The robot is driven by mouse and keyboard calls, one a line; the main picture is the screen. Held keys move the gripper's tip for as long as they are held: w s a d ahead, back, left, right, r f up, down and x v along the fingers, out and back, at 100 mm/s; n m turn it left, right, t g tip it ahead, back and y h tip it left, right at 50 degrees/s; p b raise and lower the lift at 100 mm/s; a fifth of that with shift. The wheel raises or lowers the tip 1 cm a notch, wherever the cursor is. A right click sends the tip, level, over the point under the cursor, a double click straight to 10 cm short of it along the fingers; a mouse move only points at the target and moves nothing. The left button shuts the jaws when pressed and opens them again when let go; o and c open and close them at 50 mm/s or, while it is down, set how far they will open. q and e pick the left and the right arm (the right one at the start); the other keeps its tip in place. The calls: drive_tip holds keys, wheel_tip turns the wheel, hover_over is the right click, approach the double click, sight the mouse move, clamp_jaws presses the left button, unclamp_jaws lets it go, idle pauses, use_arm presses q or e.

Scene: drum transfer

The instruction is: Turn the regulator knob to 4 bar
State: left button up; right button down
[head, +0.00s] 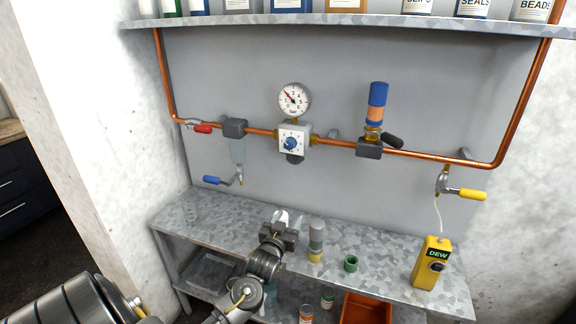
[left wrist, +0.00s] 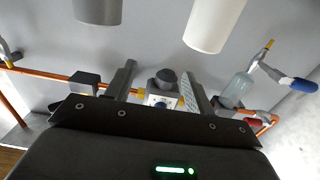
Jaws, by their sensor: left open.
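The regulator (head: 283,130) is a white square plate on the copper pipe, with a blue knob (head: 291,143) at its centre. A round gauge (head: 295,100) above it has its red needle pointing to the upper left; the exact reading is too small to tell. My left gripper (head: 281,224) is over the bench, below and in front of the regulator, apart from it. In the left wrist view the open, empty fingers (left wrist: 158,82) frame the regulator, whose blue knob (left wrist: 160,102) shows between them, partly hidden by the gripper body. My right gripper is not in view.
A blue-topped unit (head: 377,103) and valves with red (head: 203,128) and yellow (head: 472,194) handles flank the regulator.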

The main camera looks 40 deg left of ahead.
sight(288, 147)
use_arm(q)
drive_tip(key=a+r+n+t+y, duration=0.3)
drive_tip(key=a+r+t, duration=0.1)
drive_tip(key=r, duration=1.1)
drive_tip(key=shift+m+g, duration=0.3)
drive_tip(key=p+x, duration=0.3)
drive_tip(key=x, duration=0.7)
drive_tip(key=shift+w+f, duration=0.1)
drive_tip(key=shift+w+a, duration=0.2)
drive_tip(key=shift+w, duration=0.4)
drive_tip(key=shift+c, duration=0.2)
drive_tip(key=c, duration=0.9)
